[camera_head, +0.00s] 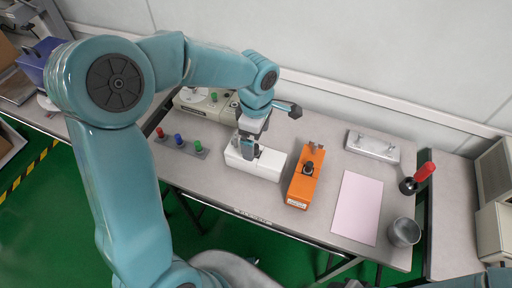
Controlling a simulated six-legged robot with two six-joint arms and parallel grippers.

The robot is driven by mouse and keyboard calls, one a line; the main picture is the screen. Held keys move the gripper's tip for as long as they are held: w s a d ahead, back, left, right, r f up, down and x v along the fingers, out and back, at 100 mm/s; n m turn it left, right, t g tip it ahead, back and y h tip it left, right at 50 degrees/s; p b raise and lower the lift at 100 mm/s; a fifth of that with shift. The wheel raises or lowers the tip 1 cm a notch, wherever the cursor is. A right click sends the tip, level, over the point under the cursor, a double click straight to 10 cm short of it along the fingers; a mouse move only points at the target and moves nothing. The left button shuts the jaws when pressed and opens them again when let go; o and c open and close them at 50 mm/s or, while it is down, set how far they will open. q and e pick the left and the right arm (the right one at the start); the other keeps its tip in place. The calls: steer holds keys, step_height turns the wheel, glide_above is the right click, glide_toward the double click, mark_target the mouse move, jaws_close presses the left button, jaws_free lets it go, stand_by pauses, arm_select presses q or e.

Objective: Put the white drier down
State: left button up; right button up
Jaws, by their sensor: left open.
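The white drier (267,165) appears to be the white block-shaped device lying on the grey table (325,225), left of the orange device. My left gripper (249,149) reaches down from above at its left end. The gripper is open, with its fingers at the dark upper part of the white device. I cannot tell whether the fingers touch it. The gripper hides part of the device's top. My right gripper is out of view.
An orange device (306,177) lies close to the right. A pink sheet (357,208), a white fixture (373,146), a red-handled tool (418,178) and a grey cup (404,232) are further right. A strip with coloured knobs (180,145) lies left. Bare table lies in front of the drier.

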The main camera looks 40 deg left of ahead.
arm_select(q)
step_height(320, 180, up, 3)
steer(key=shift+r, duration=0.2)
stand_by(0.5)
